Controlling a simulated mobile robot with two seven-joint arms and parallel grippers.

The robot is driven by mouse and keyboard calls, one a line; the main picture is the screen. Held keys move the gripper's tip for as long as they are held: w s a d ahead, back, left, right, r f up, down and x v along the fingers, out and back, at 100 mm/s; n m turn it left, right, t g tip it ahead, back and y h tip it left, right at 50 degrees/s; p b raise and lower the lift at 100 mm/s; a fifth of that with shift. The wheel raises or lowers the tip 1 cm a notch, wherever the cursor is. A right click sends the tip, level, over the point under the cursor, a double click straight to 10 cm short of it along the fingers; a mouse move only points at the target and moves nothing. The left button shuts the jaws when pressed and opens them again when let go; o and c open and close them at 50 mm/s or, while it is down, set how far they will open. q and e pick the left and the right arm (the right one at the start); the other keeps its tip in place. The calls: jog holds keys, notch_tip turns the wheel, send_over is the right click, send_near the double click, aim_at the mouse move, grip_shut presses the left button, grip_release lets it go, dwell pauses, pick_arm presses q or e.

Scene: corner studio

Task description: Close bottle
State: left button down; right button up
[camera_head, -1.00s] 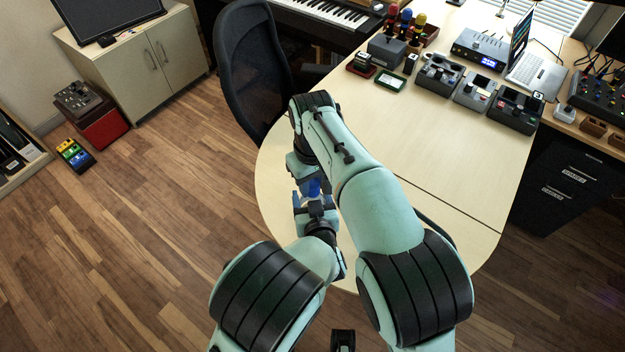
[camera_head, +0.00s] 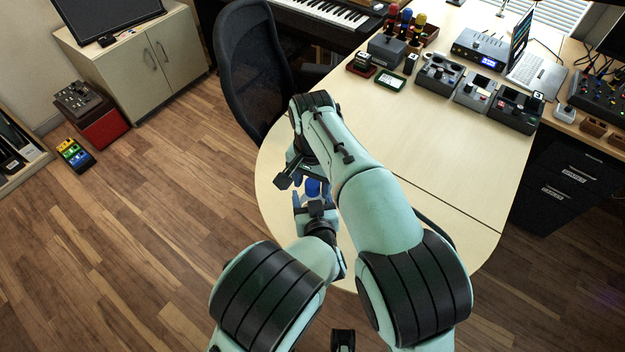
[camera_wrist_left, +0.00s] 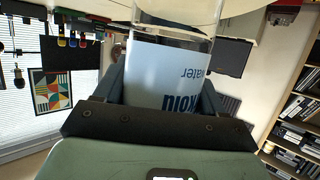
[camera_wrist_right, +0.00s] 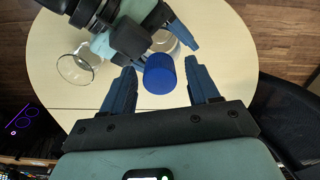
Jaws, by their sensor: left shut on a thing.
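The bottle (camera_wrist_left: 168,78) has a white-and-blue water label and fills the middle of the left wrist view. My left gripper (camera_head: 314,203) is shut on it. A blue cap (camera_wrist_right: 160,75) is at the bottle's top end; it also shows in the head view (camera_head: 312,187). I cannot tell how tightly it sits. My right gripper (camera_wrist_right: 160,78) is open, with one blue finger on each side of the cap and a gap on both sides. In the head view my right arm hides part of the right gripper.
A clear glass (camera_wrist_right: 76,68) stands on the light wooden table (camera_head: 430,150), seen in the right wrist view. A black mesh chair (camera_head: 250,70) is by the table's left edge. Boxes and a laptop (camera_head: 540,72) stand at the back. The table's middle is clear.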

jog(key=shift+r, duration=0.1)
jog(key=shift+r, duration=2.15)
jog(key=shift+c, duration=0.3)
jog(key=n, duration=0.1)
jog(key=r+n, duration=0.1)
jog(key=n, duration=0.3)
jog(key=shift+r, duration=0.3)
jog(key=n, duration=0.2)
jog(key=r+n, duration=0.1)
jog(key=n, duration=0.1)
jog(key=r+n, duration=0.1)
jog(key=n, duration=0.1)
jog(key=shift+f, duration=0.15)
jog(key=shift+f, duration=3.95)
